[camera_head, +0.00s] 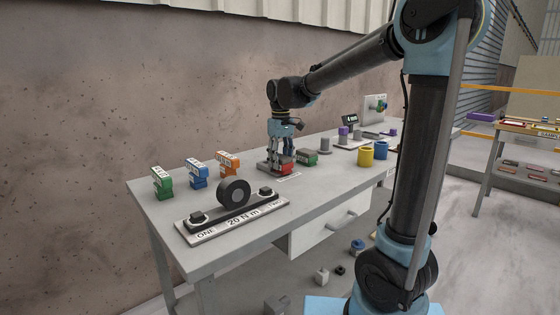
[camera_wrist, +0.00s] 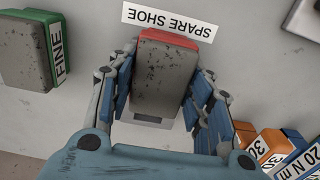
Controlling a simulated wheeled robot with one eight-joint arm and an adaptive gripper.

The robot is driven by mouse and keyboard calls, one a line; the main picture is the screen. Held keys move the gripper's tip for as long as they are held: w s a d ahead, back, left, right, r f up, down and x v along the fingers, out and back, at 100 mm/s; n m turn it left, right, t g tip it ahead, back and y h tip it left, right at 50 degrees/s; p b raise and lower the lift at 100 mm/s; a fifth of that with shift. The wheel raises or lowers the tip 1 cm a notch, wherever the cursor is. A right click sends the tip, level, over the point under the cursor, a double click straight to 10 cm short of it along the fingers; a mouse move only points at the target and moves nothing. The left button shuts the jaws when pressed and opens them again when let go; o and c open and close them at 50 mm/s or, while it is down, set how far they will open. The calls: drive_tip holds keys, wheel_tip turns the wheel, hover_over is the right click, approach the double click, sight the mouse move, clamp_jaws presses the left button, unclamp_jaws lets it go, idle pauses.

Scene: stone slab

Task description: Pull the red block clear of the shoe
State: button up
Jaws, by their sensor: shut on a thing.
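The red block (camera_wrist: 168,38) is in the wrist view, with a worn, dark-specked grey face on top and its red edge towards the label. My gripper (camera_wrist: 163,80) has its blue-padded fingers on both long sides of it and is shut on it. A pale plate with a grey patch (camera_wrist: 148,119) shows just below the block, partly hidden by my gripper; I cannot tell if this is the shoe or if the block touches it. In the head view the red block (camera_head: 285,169) is under my gripper (camera_head: 279,158) on the bench.
A "SPARE SHOE" label (camera_wrist: 170,20) lies beside the block. A green "FINE" block (camera_wrist: 27,55) stands close by. On the bench (camera_head: 150,200) are green, blue and orange number blocks, a torque fixture (camera_head: 233,194) in front, and yellow and blue cups (camera_head: 366,158) to the right.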

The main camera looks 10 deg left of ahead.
sight(288, 164)
drive_tip(key=shift+s+d, duration=1.35)
drive_tip(key=shift+d, duration=0.15)
drive_tip(key=shift+s+d+r, duration=0.1)
drive_tip(key=shift+s+d+r, duration=0.5)
drive_tip(key=shift+d+r, duration=0.05)
drive_tip(key=shift+r, duration=0.15)
drive_tip(key=shift+s+d+r, duration=0.45)
drive_tip(key=shift+d+r, duration=0.05)
drive_tip(key=shift+r, duration=0.2)
